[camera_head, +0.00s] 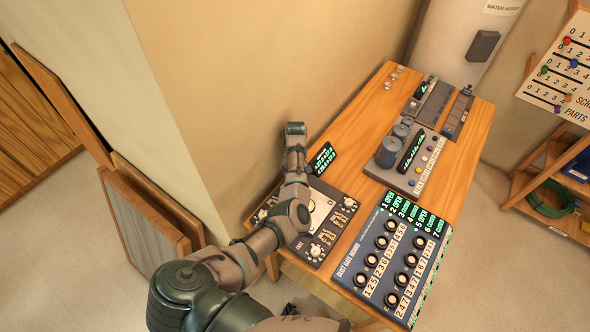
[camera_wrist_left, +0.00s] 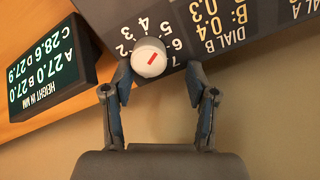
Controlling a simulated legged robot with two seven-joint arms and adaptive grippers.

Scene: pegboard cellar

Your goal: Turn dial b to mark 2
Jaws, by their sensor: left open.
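Dial b is a round white knob (camera_wrist_left: 150,57) with a slanted red line, on a dark panel with printed numbers around it. The label DIAL B stands to its right in the left wrist view, upside down. The line slants between lower left and upper right; I cannot tell which end is the pointer. My left gripper (camera_wrist_left: 159,70) is open, its fingertips on either side of the knob with nothing clasped. In the head view my left arm covers the panel's wall-side corner and hides dial b and the fingers. The dial panel (camera_head: 337,188) lies on the table.
A black display (camera_head: 322,158) with green heights stands beyond the panel; it also shows in the left wrist view (camera_wrist_left: 48,75). The dust gate board (camera_head: 347,265) with several knobs lies to the right. The wall (camera_head: 250,90) is close on the left. Bare wooden tabletop (camera_head: 350,135) lies farther back.

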